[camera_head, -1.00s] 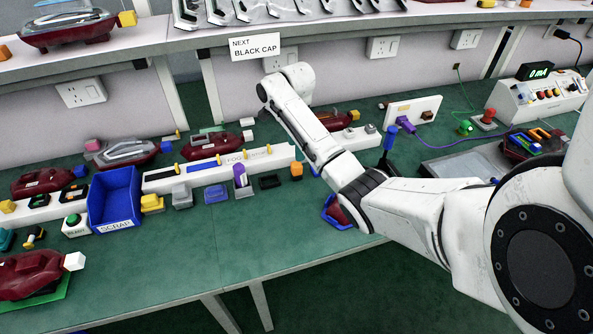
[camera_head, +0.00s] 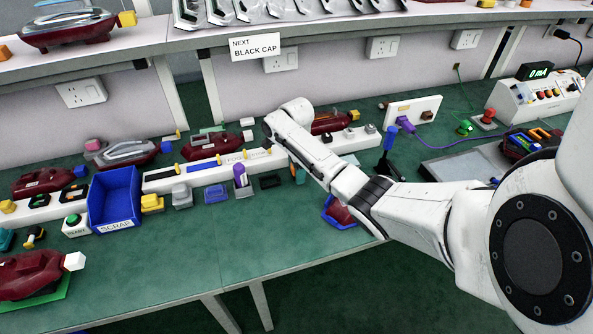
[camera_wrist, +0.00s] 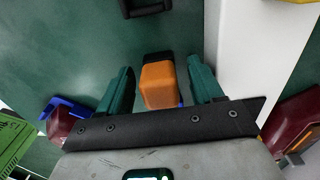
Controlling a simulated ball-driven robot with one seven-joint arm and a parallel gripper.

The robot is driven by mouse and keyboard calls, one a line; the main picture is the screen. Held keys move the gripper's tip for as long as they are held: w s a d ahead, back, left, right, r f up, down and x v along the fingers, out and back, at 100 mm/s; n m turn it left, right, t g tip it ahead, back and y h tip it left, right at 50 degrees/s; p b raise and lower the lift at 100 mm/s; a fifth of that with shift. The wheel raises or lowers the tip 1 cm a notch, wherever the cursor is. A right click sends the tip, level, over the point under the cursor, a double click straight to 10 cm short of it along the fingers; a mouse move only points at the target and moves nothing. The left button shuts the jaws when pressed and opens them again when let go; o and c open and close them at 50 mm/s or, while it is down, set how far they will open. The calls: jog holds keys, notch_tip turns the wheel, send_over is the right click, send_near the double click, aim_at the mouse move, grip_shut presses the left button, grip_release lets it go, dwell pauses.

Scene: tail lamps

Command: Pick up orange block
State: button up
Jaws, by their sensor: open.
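The orange block (camera_wrist: 159,86) stands in the wrist view between the two teal fingers of my gripper (camera_wrist: 161,66). It has an orange body with a dark far end. The fingers are apart, one on each side of the block, with a visible gap on both sides. In the head view my gripper is largely hidden by my arm, with a bit of teal finger (camera_head: 298,173) showing beside the white rail. The block itself is mostly or fully hidden there.
A white rail (camera_wrist: 232,50) runs close to the right finger in the wrist view. A black piece (camera_wrist: 146,8) lies ahead. A dark red lamp (camera_wrist: 292,118) is at right.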

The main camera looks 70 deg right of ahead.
jog(key=c, duration=1.1)
jog(key=shift+o, duration=0.2)
jog(key=shift+r, duration=0.15)
jog(key=shift+r, duration=0.65)
jog(key=s+a+r+p, duration=0.9)
jog(key=s+r, duration=0.1)
jog(key=r, duration=0.1)
jog(key=shift+a+r, duration=0.25)
jog(key=shift+a, duration=0.05)
jog(key=shift+s, duration=0.1)
